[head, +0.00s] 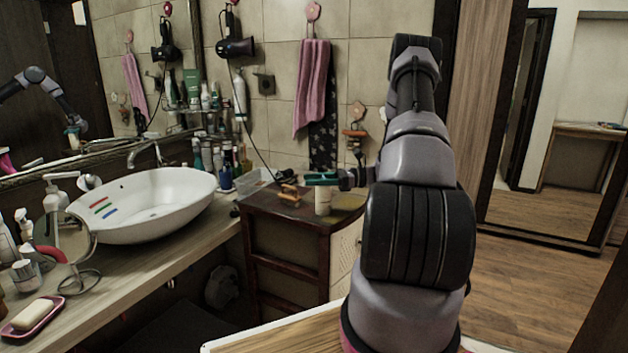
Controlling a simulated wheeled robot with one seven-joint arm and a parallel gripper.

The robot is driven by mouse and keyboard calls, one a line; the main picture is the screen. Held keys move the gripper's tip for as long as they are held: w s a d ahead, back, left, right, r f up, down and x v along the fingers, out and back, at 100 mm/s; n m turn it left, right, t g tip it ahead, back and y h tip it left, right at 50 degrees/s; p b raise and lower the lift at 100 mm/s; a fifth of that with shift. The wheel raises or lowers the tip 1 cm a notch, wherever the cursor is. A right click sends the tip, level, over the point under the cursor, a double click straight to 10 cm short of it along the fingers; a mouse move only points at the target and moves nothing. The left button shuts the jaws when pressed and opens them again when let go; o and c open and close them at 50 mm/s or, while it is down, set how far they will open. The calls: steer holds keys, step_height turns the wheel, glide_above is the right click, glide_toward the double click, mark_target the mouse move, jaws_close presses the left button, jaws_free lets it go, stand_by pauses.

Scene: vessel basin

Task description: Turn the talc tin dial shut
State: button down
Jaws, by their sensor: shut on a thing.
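The talc tin (323,203) is a small pale cylinder standing upright on the dark wooden cabinet, right of the basin. My gripper (322,181) comes in level from the right and is at the tin's top, shut on it. Teal parts of the gripper show just above the pale body. The dial at the top is hidden by the gripper, so its setting cannot be seen. The mirror at left shows my arm reaching down to a pale cylinder.
The cabinet (285,214) also carries a small wooden item (290,192) left of the tin. A white basin (152,204) and several bottles (226,170) stand on the counter to the left. A pink towel (312,90) hangs behind. Floor is open at right.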

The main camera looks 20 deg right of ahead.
steer(key=s+n+g+h, duration=0.1)
steer(key=n+g, duration=0.2)
steer(key=g, duration=0.2)
steer(key=s+n+g+h, duration=0.1)
steer(key=n+g, duration=0.3)
steer(key=g, duration=0.1)
steer(key=n+g+h, duration=0.1)
steer(key=n+g, duration=0.3)
steer(key=g, duration=0.2)
steer(key=shift+s+d, duration=0.3)
steer(key=shift+s, duration=0.1)
steer(key=shift+g, duration=0.4)
steer(key=shift+c, duration=1.5)
jaws_free()
